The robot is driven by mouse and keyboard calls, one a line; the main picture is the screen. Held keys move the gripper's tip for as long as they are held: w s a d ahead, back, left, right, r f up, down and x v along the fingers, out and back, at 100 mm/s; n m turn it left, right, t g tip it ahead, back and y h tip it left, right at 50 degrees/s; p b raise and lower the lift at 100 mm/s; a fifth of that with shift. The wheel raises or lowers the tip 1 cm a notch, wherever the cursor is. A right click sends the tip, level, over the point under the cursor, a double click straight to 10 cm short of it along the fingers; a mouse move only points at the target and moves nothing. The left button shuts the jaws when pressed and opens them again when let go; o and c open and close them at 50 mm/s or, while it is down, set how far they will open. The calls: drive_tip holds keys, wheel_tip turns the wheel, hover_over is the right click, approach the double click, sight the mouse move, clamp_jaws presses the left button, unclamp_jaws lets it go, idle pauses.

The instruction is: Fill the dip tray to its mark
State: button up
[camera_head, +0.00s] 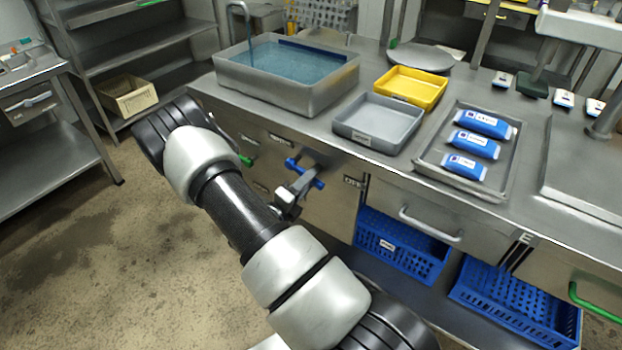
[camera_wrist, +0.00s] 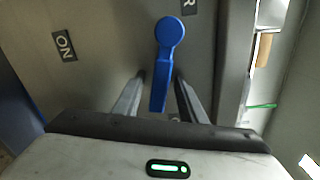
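The dip tray appears to be the large grey metal basin (camera_head: 328,95) at the back left of the counter, holding blue liquid (camera_head: 288,62). A dark blue strip (camera_head: 318,48) runs along its far inner wall, above the liquid; I cannot tell if it is the mark. A blue valve lever (camera_wrist: 168,60) is on the cabinet front below. My gripper (camera_wrist: 160,76) is at the lever, its fingers apart on either side. A gap shows on the left; right-side contact is unclear.
An "ON" label (camera_wrist: 64,45) is left of the lever in the wrist view. A grey tray (camera_head: 368,140), a yellow tray (camera_head: 424,86) and a metal tray (camera_head: 430,162) with blue packs stand on the counter. Blue crates (camera_head: 400,245) sit below. The floor at left is clear.

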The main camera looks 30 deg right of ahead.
drive_tip(key=p+v, duration=0.2)
drive_tip(key=v, duration=1.5)
drive_tip(key=shift+a+p, duration=0.2)
drive_tip(key=shift+p, duration=0.1)
